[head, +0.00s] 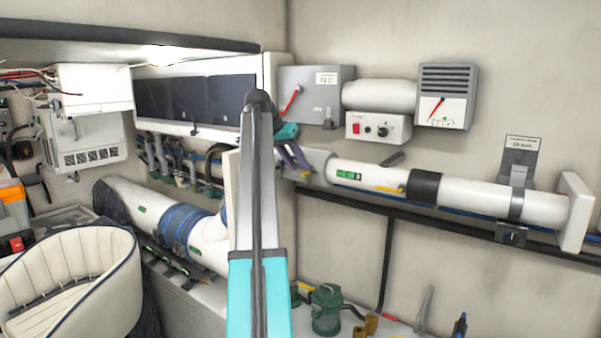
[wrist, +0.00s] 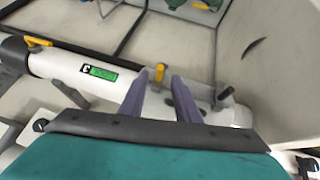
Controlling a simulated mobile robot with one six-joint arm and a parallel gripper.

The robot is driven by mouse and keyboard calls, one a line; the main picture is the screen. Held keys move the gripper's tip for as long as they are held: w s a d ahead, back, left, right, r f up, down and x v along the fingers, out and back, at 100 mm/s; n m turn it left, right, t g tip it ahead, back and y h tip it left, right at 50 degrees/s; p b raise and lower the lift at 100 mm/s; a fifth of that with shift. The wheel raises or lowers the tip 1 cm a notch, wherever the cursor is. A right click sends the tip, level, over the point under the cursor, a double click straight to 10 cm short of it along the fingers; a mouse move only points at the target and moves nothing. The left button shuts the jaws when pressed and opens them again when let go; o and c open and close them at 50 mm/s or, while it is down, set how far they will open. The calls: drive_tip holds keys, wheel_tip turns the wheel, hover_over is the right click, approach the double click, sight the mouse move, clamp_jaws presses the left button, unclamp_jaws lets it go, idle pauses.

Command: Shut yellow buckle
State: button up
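Two yellow pieces show on the white pipe, and I cannot tell for sure which is the yellow buckle. One yellow lever (wrist: 160,72) stands upright in the wrist view, in line with the gap between my fingers. Its tip also shows in the head view (head: 302,174), partly hidden by my gripper. The other yellow piece (wrist: 38,41) lies slanted near a black band; in the head view (head: 389,189) it is right of the green label. My gripper (wrist: 158,78) has two purple fingers, apart and seemingly empty, close to the pipe. In the head view, my gripper (head: 294,158) is at the pipe's left end.
The white pipe (head: 465,196) runs along the wall with a black band and a green label (head: 350,175). A control box (head: 378,128) and a grey panel with a red lever (head: 318,90) are above. A green pump (head: 326,308) stands below. A cream seat (head: 75,275) is at left.

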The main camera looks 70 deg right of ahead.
drive_tip(key=p+v, duration=0.1)
drive_tip(key=v, duration=0.9)
drive_tip(key=shift+w+a, duration=0.1)
drive_tip(key=shift+w, duration=0.05)
idle(0.3)
